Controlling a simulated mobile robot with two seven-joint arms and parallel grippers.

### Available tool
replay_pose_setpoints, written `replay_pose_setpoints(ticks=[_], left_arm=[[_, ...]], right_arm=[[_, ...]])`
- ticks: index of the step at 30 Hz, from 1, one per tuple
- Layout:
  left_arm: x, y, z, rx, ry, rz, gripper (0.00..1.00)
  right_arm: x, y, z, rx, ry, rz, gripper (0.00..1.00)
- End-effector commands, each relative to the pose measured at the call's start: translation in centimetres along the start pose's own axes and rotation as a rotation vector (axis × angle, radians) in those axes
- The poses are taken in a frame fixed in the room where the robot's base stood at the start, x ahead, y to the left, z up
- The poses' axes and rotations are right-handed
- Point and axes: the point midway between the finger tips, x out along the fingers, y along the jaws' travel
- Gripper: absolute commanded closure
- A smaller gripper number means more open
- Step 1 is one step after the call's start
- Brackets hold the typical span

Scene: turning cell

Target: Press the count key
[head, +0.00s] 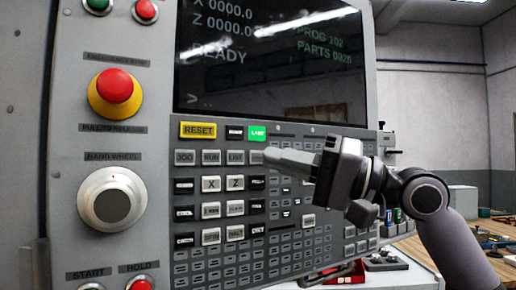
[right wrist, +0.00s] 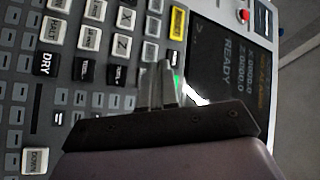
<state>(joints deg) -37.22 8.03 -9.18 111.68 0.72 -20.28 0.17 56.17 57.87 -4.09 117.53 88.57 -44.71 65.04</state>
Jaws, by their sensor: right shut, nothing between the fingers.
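The control panel's keypad (head: 221,183) fills the middle of the head view, with rows of grey, dark and white keys. I cannot read a count label on any key; several labels are too small or hidden. My right gripper (head: 272,154) is shut and empty. Its fingertips point left in front of the keypad, beside the right end of the JOG and RUN row, just below a lit green key (head: 257,133). I cannot tell whether they touch a key. In the right wrist view the fingers (right wrist: 163,68) are over the keypad near the green light. My left gripper is not in view.
The screen (head: 270,60) above shows READY and a PARTS number. A yellow RESET key (head: 198,130) is left of the green key. A red emergency button (head: 115,87) and hand wheel (head: 111,199) stand out at left. A workbench (head: 425,250) is at lower right.

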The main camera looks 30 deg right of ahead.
Motion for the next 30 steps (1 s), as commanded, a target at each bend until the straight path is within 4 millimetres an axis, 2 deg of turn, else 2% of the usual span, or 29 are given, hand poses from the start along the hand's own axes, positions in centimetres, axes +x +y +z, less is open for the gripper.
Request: replay_pose_setpoints(ticks=[7, 30], left_arm=[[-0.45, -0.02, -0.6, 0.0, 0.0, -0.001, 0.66], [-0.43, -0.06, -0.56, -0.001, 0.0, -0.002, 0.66]], right_arm=[[0.91, 0.68, -0.6, 0.0, 0.0, 0.001, 1.0], [0.89, 0.71, -0.6, -0.001, 0.0, 0.001, 1.0]])
